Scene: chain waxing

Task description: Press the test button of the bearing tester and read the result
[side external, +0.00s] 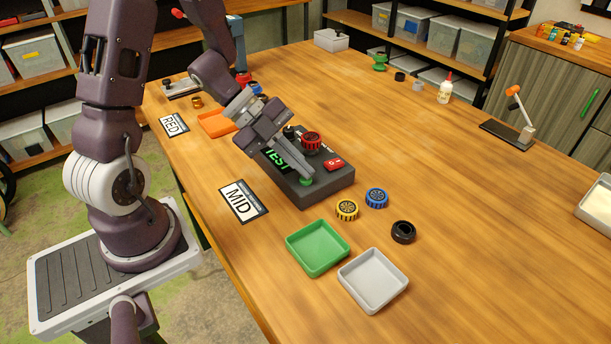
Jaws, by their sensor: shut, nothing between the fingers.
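The bearing tester (325,185) is a dark box on the wooden table, its display (278,159) lit with green "TEST" letters, partly covered by my gripper. A red ribbed bearing (311,141) sits on its top. A red block or key (334,163) is at its right side. A green button (306,181) is at its near end. My gripper (303,174) is shut and empty, slanting down over the tester with its tips at the green button. It appears to touch the button, but I cannot tell whether the button is pressed down.
Yellow (347,209) and blue (376,197) bearings and a black ring (403,232) lie right of the tester. Green (318,247) and light grey (373,280) trays stand in front. "MID" (243,201) and "RED" (174,125) cards lie left. The table's right middle is clear.

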